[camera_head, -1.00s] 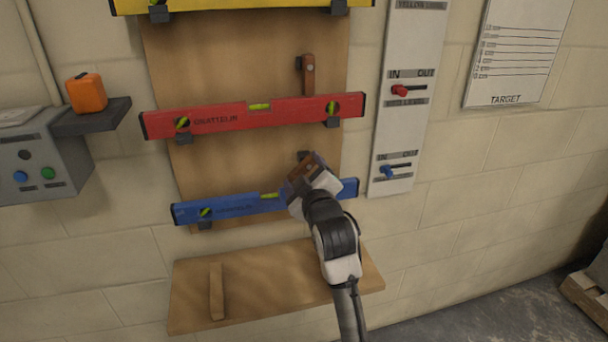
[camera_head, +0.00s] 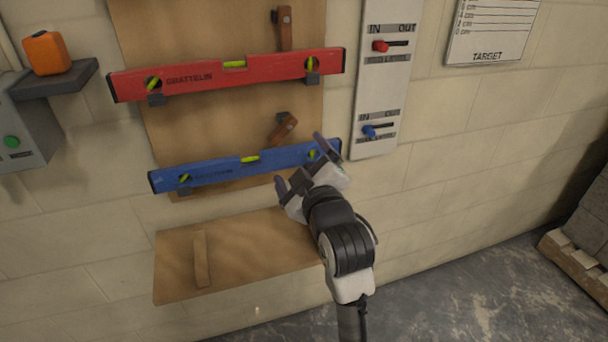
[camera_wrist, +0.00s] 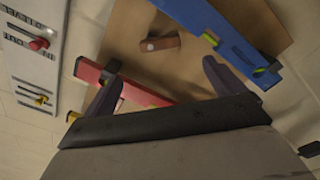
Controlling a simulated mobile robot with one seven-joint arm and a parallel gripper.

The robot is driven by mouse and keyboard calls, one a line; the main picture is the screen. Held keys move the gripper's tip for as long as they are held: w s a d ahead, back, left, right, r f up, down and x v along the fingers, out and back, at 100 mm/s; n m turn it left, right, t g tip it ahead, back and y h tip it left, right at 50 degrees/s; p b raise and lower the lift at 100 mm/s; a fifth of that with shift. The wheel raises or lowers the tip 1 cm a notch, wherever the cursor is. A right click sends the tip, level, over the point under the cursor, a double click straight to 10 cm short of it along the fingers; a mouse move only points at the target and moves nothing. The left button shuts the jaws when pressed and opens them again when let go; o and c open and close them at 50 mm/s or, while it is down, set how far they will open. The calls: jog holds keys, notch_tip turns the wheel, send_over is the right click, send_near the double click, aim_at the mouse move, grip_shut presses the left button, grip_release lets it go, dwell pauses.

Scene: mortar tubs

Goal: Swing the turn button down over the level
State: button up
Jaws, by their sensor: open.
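The blue level (camera_head: 215,170) rests on brackets on the wooden board, its right end partly behind my gripper. Above it, a brown wooden turn button (camera_head: 284,128) sits tilted diagonally, beside a dark block. Its lower end is near the level's top edge; it does not clearly cross the level's face. My gripper (camera_head: 300,165) is open and empty, below and right of the button. In the wrist view, the turn button (camera_wrist: 160,43) lies ahead of the spread fingers (camera_wrist: 162,75), beside the blue level (camera_wrist: 232,42).
The red level (camera_head: 205,79) hangs higher, with an upright turn button (camera_head: 284,28) above it. A slider panel (camera_head: 385,85) is on the right wall. A wooden shelf (camera_head: 235,255) juts out below. An orange box (camera_head: 46,53) stands on a dark ledge at left.

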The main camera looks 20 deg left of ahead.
jog(key=p+v, duration=0.2)
jog(key=p, duration=0.5)
jog(key=shift+s+d+r, duration=0.1)
jog(key=shift+c, duration=0.2)
